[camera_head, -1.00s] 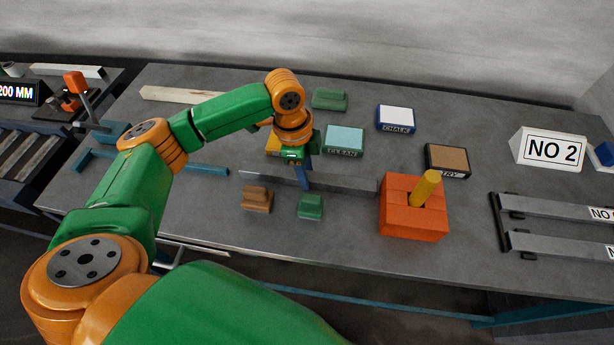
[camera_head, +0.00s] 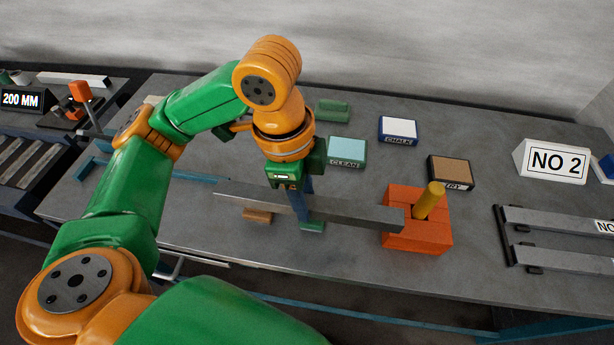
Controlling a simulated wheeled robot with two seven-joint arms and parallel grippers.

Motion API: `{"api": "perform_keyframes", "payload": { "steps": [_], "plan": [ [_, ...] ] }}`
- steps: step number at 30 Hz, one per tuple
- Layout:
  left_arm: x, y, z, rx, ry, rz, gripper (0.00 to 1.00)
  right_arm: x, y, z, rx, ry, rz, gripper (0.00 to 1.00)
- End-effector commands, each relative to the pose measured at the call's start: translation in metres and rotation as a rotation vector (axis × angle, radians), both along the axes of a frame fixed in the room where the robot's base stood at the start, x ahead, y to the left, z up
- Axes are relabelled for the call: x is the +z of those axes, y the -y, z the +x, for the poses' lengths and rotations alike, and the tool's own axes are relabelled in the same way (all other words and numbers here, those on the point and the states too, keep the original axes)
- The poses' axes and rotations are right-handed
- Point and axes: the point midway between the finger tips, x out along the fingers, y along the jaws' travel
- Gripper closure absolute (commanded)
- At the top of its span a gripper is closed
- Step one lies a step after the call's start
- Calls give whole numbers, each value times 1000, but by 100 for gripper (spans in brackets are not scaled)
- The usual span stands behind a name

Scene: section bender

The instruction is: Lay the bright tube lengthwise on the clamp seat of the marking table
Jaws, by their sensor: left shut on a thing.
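The bright tube is a long grey metal bar (camera_head: 350,211). My left gripper (camera_head: 302,213) is shut on it near its middle and holds it above the bench, roughly level across the picture. Its right end overlaps the orange block in the view; I cannot tell whether they touch. A brown block (camera_head: 257,216) and a green block (camera_head: 312,226) sit below the tube, partly hidden by it. An orange-handled clamp (camera_head: 80,92) stands at the far left, by the "200 MM" sign (camera_head: 24,101). I cannot make out the clamp seat clearly. My right gripper is not in view.
The orange block (camera_head: 418,240) with a yellow peg (camera_head: 429,200) stands close to the tube's right end. Behind lie the CLEAN box (camera_head: 346,150), the CHALK box (camera_head: 398,129) and a brown-topped box (camera_head: 451,171). Two rails (camera_head: 560,220) lie at right beside the NO 2 sign (camera_head: 552,161).

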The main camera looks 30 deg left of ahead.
Motion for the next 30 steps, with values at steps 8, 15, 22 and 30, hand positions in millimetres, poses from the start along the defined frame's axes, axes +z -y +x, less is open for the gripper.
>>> {"api": "perform_keyframes", "payload": {
  "steps": [8, 15, 22, 30],
  "plan": [
    [17, 14, -32, 0, 2, -1, 100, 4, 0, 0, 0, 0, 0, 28],
    [8, 7, -23, 310, -13, 14, 100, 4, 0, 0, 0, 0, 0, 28],
    [-13, -16, 2, 1009, -11, 16, 100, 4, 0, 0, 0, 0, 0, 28],
    [-21, -28, 12, 1313, 1, -2, 100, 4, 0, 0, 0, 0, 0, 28]
  ]
}}
